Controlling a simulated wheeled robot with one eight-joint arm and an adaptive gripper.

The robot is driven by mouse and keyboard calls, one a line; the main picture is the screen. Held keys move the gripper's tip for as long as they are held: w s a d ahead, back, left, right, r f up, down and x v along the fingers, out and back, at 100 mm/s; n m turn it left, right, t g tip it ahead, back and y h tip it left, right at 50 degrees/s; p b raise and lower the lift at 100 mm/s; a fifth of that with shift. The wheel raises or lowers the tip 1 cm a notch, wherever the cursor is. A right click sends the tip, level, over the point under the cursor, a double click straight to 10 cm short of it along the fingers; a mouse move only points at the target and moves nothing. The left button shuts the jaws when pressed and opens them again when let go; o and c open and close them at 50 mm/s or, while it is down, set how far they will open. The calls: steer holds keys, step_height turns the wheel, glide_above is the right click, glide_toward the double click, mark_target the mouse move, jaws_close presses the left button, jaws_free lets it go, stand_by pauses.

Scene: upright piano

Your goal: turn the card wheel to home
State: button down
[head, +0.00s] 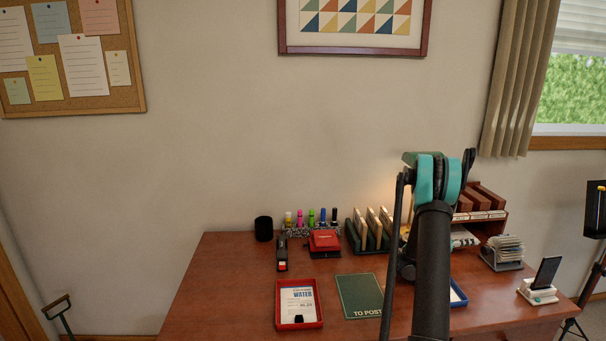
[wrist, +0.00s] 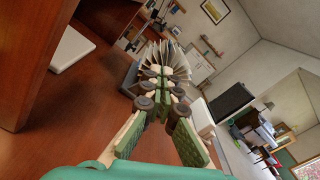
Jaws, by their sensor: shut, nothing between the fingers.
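The card wheel (head: 502,252) stands on the right part of the desk, a fan of pale cards on a grey base. In the wrist view the card wheel (wrist: 178,62) is straight ahead, its cards spread and its dark base to the left. My gripper (wrist: 160,76) is shut and empty, with its green-padded fingers pointing at the wheel. The fingertips overlap the lower cards in the picture; I cannot tell whether they touch. In the head view my gripper is hidden behind my arm. The label on the front card cannot be read.
A phone on a white stand (head: 541,290) is right of the wheel; the phone (wrist: 231,101) is close to my fingers' right in the wrist view. A wooden organiser (head: 486,205) stands behind the wheel. A red tray (head: 299,325) and green mat (head: 360,296) lie left.

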steer(key=a, duration=0.4)
steer(key=shift+s, duration=0.15)
steer(key=s, duration=0.1)
steer(key=s+r, duration=0.1)
steer(key=shift+s+a, duration=0.35)
steer(key=shift+a, duration=0.05)
steer(key=shift+s+d, duration=0.15)
glide_toward(500, 249)
steer(key=shift+w+d+r, duration=0.4)
steer(key=shift+w+d, duration=0.25)
steer(key=shift+d, duration=0.05)
steer(key=shift+w+d+r, duration=0.35)
steer(key=shift+w+d, duration=0.35)
steer(key=shift+f, duration=0.15)
